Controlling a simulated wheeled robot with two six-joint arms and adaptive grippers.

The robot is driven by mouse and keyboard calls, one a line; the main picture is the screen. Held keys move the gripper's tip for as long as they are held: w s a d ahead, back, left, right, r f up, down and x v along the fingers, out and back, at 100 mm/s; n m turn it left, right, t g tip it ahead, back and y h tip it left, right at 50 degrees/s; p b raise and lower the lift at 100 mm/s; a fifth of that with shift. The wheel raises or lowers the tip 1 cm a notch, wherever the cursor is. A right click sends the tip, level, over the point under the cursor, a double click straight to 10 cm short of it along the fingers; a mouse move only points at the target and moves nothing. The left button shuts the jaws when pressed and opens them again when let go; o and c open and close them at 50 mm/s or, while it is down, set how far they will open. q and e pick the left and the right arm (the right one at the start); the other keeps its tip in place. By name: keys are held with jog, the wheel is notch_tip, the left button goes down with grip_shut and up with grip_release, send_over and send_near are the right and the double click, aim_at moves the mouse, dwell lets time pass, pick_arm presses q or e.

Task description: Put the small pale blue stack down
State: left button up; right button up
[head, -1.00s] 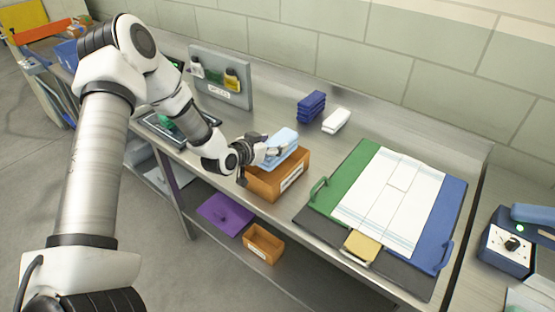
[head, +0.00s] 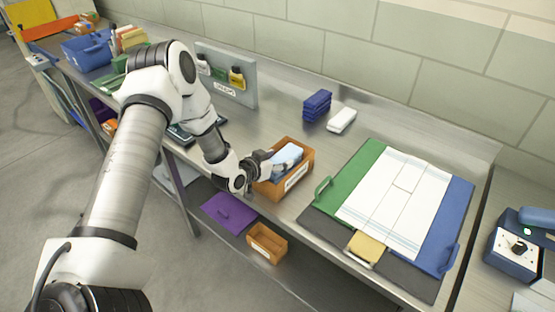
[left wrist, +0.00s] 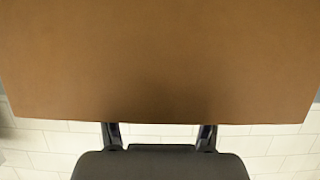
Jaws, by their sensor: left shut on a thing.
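The small pale blue stack (head: 288,152) is inside the opening of an orange-brown box (head: 297,178) on the steel bench, between its walls. My left gripper (head: 276,166) is shut on the stack, reaching over the box's left side. Whether the stack touches the box floor is hidden. In the left wrist view a plain brown surface (left wrist: 160,60), apparently the box wall, fills most of the picture. The fingers (left wrist: 160,136) show only in part below it, and the stack is hidden there. My right gripper is not in view.
A dark blue stack (head: 317,105) and a white one (head: 341,120) stand behind the box. A smaller orange box (head: 267,243) sits on the lower shelf.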

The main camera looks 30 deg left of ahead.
pick_arm(q)
jog(key=o, duration=1.3)
jog(key=shift+s+r, duration=0.15)
